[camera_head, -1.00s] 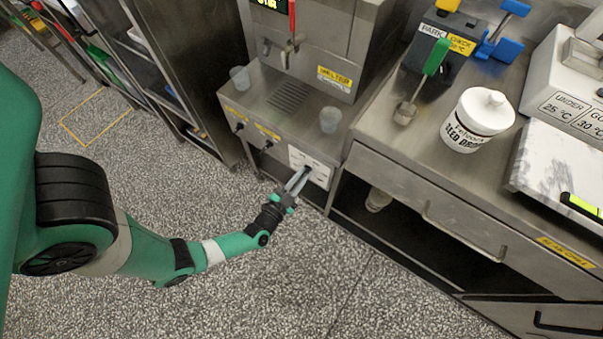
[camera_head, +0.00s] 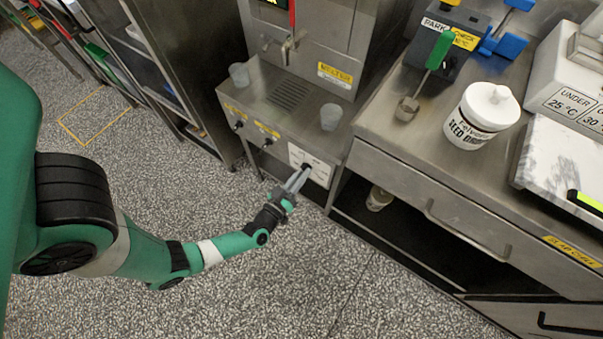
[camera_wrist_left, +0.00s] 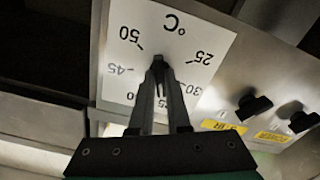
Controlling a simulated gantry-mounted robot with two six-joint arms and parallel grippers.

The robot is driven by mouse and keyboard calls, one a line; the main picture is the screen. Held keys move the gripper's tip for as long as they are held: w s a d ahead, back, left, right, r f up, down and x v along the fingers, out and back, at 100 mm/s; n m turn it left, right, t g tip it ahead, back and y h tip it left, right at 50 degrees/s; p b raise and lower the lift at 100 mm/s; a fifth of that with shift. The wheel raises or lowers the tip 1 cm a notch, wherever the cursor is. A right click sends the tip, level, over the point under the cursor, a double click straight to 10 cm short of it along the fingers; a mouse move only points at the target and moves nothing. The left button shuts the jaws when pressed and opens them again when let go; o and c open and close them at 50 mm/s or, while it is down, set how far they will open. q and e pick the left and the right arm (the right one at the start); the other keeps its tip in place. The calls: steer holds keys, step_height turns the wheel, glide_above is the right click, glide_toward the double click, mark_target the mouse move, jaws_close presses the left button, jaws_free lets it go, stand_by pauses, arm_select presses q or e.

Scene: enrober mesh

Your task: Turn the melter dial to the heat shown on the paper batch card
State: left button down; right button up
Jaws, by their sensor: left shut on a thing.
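The melter (camera_head: 335,85) is a steel machine with a white dial plate (camera_head: 322,178) low on its front. In the left wrist view the plate (camera_wrist_left: 205,40) carries a °C mark and black numbers around the dial, seen at a slant. My left gripper (camera_head: 303,172) is at the plate, its fingers shut on the small dark dial (camera_wrist_left: 158,64). The fingers hide most of the dial, so I cannot tell its exact setting. I cannot make out the paper batch card in either view. My right gripper is not in view.
Two dark knobs (camera_wrist_left: 252,105) sit beside the plate on the same front. Clear cups (camera_head: 331,118) stand on the melter's ledge. A counter at right holds a white tub (camera_head: 470,125) and a green-handled tool (camera_head: 438,54). Open speckled floor lies below my arm.

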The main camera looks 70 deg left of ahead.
arm_select(q)
steer(key=n+b, duration=0.2)
steer(key=n, duration=0.8)
steer(key=shift+n, duration=0.3)
stand_by(0.4)
steer(key=c, duration=0.9)
jaws_free()
steer(key=shift+p+v, duration=1.8)
steer(key=shift+v, duration=4.05)
